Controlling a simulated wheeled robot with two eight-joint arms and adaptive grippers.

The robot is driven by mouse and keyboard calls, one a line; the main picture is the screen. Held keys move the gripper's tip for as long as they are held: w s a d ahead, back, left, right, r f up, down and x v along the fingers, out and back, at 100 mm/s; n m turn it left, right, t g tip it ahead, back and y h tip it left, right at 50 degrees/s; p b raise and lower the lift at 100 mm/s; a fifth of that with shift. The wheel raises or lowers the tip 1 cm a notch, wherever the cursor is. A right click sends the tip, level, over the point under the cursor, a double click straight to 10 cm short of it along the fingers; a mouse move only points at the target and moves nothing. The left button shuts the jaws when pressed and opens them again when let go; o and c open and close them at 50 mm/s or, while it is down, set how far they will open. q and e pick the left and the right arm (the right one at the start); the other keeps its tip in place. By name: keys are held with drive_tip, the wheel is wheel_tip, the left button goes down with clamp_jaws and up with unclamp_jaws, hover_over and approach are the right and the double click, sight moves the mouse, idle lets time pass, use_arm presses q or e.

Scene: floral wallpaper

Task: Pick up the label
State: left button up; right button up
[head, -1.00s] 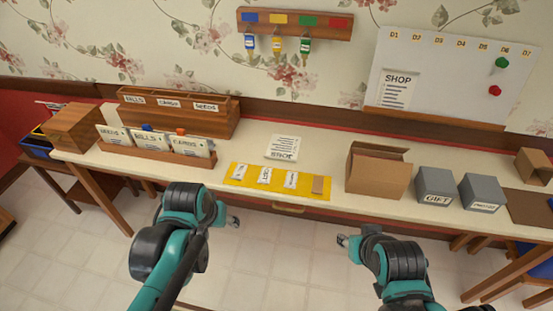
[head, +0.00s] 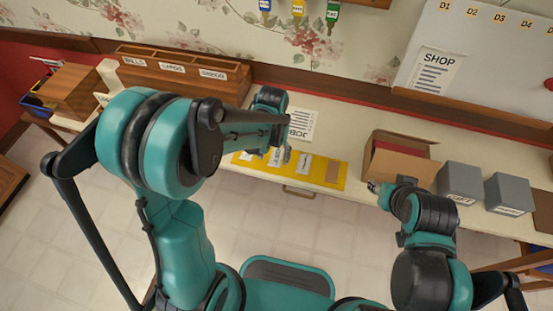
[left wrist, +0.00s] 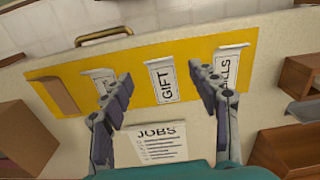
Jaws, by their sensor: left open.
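A yellow mat (left wrist: 136,66) on the white table holds several white labels. In the left wrist view, the label reading GIFT (left wrist: 163,82) lies in the middle. One reading BILLS (left wrist: 231,68) is to its right, partly behind a finger; another (left wrist: 101,79) is at its left, its text hidden. My left gripper (left wrist: 160,76) is open and empty above the mat, its fingers on either side of the GIFT label. In the head view the mat (head: 325,182) is partly hidden by my left arm and gripper (head: 281,158). My right gripper (head: 373,187) is near the table's front edge, too small to read.
A brown piece (head: 332,172) lies at the mat's right end. A JOBS sheet (head: 303,124) lies behind the mat. An open cardboard box (head: 397,167) and grey boxes (head: 461,180) stand to the right. A wooden sorter (head: 226,79) stands at the back left.

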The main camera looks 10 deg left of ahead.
sight(273, 166)
use_arm(q)
drive_tip(key=f, duration=0.1)
drive_tip(key=f+b, duration=0.1)
drive_tip(key=f, duration=0.2)
drive_tip(key=shift+s+f+b, duration=0.15)
drive_tip(key=shift+s+b, duration=0.15)
drive_tip(key=shift+b, duration=0.1)
drive_tip(key=shift+c, duration=0.3)
drive_tip(key=c, duration=0.8)
drive_tip(key=shift+r, duration=0.2)
